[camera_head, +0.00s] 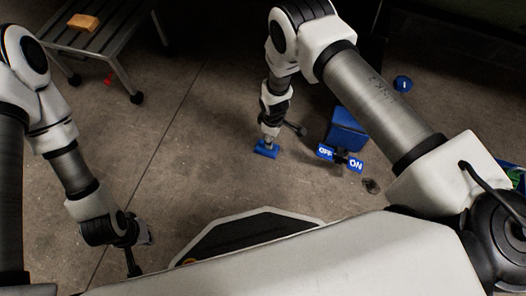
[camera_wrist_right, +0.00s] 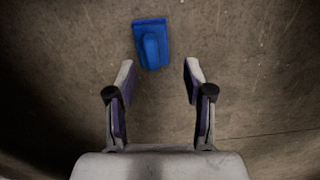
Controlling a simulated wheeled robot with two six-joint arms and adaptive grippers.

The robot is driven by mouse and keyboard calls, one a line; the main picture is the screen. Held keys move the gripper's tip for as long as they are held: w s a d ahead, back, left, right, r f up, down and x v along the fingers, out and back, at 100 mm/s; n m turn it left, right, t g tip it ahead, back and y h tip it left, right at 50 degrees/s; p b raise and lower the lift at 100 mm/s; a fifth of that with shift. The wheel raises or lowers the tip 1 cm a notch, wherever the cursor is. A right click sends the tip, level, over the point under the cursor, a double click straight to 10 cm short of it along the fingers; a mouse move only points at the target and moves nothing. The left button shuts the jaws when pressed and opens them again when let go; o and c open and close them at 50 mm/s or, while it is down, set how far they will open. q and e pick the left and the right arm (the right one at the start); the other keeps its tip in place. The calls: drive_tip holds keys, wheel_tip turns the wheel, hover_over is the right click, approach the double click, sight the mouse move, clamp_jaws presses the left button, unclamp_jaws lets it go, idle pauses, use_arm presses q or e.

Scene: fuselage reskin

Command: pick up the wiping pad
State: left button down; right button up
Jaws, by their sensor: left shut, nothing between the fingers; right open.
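The wiping pad, a blue block with a rounded raised grip (camera_wrist_right: 151,44), lies on the floor. In the head view it shows as a small blue shape (camera_head: 266,149) just below my right gripper (camera_head: 269,136). In the right wrist view my right gripper (camera_wrist_right: 160,72) is open and empty, with the pad ahead of its fingertips, a little left of the middle. No contact shows. My left gripper (camera_head: 134,264) is shut and empty, low at the left of the head view, far from the pad.
A blue box (camera_head: 347,130) and a blue OFF/ON sign (camera_head: 341,158) stand right of the pad. A small blue round object (camera_head: 403,83) lies farther back. A wheeled grey platform (camera_head: 112,38) at upper left bears an orange-yellow block (camera_head: 83,22). Floor left of the pad is clear.

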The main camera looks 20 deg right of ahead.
sight(260, 149)
drive_tip(key=shift+n, duration=0.4)
drive_tip(key=w+f, duration=0.1)
drive_tip(key=w+a+f+b, duration=0.1)
drive_tip(key=f, duration=0.1)
drive_tip(key=shift+w+a+f, duration=0.15)
drive_tip(key=shift+w, duration=0.15)
wheel_tip(260, 149, down, 7)
drive_tip(key=b, duration=0.5)
drive_tip(key=shift+w+b, duration=0.15)
drive_tip(key=shift+b, duration=0.15)
use_arm(q)
wheel_tip(260, 149, down, 8)
drive_tip(key=w, duration=0.1)
use_arm(e)
clamp_jaws()
